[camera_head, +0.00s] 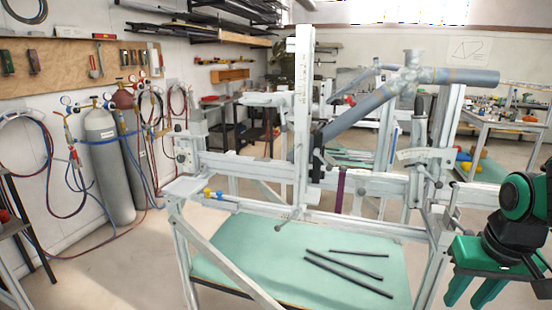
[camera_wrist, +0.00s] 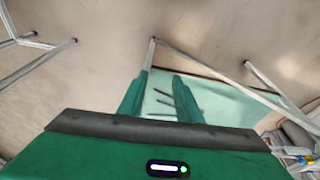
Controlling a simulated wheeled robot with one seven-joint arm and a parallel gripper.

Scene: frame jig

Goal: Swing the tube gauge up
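The frame jig (camera_head: 250,170) stands in the middle of the head view, a pale metal stand with clamps and rails. A grey tube assembly (camera_head: 370,112) is mounted on it, with a slanting tube and a level tube at the upper right. A pale upright bar with markings (camera_head: 303,110) stands at the jig's middle. I cannot tell for certain which part is the tube gauge. My gripper (camera_head: 466,300) is at the lower right, apart from the jig, green fingers pointing down. In the wrist view my gripper (camera_wrist: 161,76) has its fingers apart with nothing between them.
The jig's green lower shelf (camera_head: 230,255) holds dark rods (camera_head: 345,275), also seen below in the wrist view (camera_wrist: 185,100). Gas cylinders (camera_head: 108,165) with hoses stand at the left wall. A workbench (camera_head: 510,125) stands at the back right. Floor at front left is clear.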

